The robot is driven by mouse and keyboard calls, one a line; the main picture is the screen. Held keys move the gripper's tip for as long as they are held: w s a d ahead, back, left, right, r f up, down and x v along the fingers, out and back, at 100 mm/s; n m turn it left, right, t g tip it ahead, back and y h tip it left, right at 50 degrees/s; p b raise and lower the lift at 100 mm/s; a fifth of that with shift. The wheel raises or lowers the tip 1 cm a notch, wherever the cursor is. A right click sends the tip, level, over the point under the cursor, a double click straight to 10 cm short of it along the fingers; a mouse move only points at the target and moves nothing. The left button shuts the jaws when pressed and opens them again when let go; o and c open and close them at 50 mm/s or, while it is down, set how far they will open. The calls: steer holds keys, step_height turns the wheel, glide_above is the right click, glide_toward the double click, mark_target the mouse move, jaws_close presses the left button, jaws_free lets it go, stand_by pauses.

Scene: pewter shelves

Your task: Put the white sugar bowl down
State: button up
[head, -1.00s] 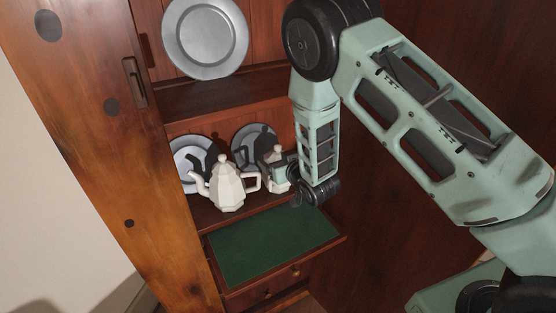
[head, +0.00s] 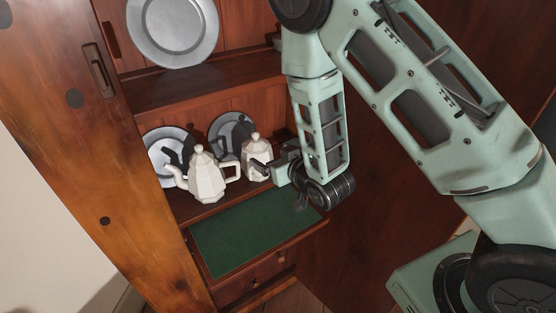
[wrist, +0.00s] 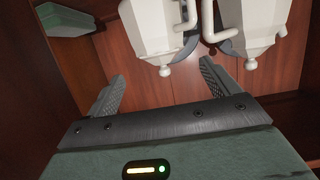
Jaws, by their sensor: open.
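The white sugar bowl (head: 256,161) stands upright on the cabinet shelf, to the right of the white teapot (head: 206,178). In the wrist view, which is upside down, the sugar bowl (wrist: 153,32) is at upper left with its knob pointing down. The teapot (wrist: 258,30) is to its right there. My gripper (head: 266,167) is just in front and to the right of the sugar bowl in the head view. In the wrist view my gripper (wrist: 162,72) is open, its fingers spread, with the bowl lying beyond the fingertips. The bowl's lower part is partly covered by a finger in the head view.
A larger plate (head: 173,28) stands on the shelf above. A green-topped ledge (head: 250,233) juts out in front and is clear. The right cabinet side is close to my arm.

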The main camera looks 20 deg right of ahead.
steer(key=s+a+r+n+g, duration=0.2)
steer(key=s+a+r+g, duration=0.3)
steer(key=s+a+g, duration=0.5)
steer(key=s+d+r+n+g+h, duration=0.1)
steer(key=s+r+g, duration=0.1)
steer(key=s, duration=0.8)
steer(key=s+d+r+n+g+h, duration=0.1)
steer(key=s+r, duration=0.4)
steer(key=s, duration=0.5)
steer(key=shift+s+d+n+g, duration=0.15)
steer(key=shift+d+n+g, duration=0.2)
steer(key=shift+n+g, duration=0.35)
step_height(320, 180, up, 7)
steer(key=p, duration=0.6)
steer(key=shift+f+p, duration=0.15)
steer(key=shift+p, duration=0.15)
